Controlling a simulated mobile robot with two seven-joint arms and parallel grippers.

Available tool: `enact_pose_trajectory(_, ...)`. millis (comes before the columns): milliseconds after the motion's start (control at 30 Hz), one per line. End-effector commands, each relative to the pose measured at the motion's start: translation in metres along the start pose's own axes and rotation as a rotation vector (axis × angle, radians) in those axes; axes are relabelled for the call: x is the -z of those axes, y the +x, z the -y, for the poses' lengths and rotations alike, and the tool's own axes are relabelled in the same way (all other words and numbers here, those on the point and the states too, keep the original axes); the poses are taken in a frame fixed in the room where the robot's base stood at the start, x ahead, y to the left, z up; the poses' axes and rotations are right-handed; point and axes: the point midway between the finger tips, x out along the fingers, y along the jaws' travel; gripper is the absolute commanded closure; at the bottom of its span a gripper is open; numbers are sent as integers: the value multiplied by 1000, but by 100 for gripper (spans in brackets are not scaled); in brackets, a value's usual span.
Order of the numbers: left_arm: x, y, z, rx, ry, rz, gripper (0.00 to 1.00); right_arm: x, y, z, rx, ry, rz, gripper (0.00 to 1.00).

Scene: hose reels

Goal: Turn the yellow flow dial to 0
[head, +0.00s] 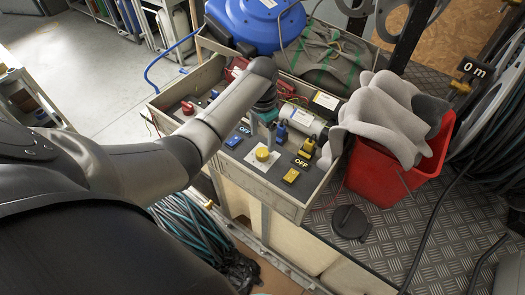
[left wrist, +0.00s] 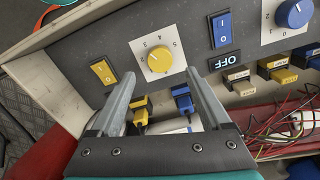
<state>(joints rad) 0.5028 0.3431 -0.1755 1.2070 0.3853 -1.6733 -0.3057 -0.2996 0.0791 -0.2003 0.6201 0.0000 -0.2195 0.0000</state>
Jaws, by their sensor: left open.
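The yellow flow dial (head: 262,154) is a round knob on a white square plate on the sloped panel of the grey box. In the left wrist view the yellow dial (left wrist: 159,60) shows with the digits 3, 4 and 5 along its upper edge; where its pointer stands is too small to tell. My left gripper (head: 266,122) is over the panel, just behind the dial in the head view. In the left wrist view the left gripper (left wrist: 162,74) is open and empty, its fingertips apart on either side of the dial's lower part, with no visible contact. My right gripper is not in view.
A yellow switch (left wrist: 103,72) and a blue switch (left wrist: 222,29) flank the dial; a blue dial (left wrist: 292,13) is farther right. Yellow and blue connectors stand behind the panel. A red bin (head: 385,175) with grey cloth stands right of the box.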

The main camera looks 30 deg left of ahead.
Motion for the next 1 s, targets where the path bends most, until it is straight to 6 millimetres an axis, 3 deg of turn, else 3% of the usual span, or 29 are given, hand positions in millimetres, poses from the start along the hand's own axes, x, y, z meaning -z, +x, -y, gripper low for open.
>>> enact_pose_trajectory(100,0,28,-1,-2,1,3,19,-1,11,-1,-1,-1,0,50)
enact_pose_trajectory(300,0,52,0,-1,0,0,19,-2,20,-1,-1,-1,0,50)
enact_pose_trajectory(700,0,59,0,0,1,-1,19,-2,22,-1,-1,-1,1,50)
enact_pose_trajectory(1000,0,59,0,0,1,-1,51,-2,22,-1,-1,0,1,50)
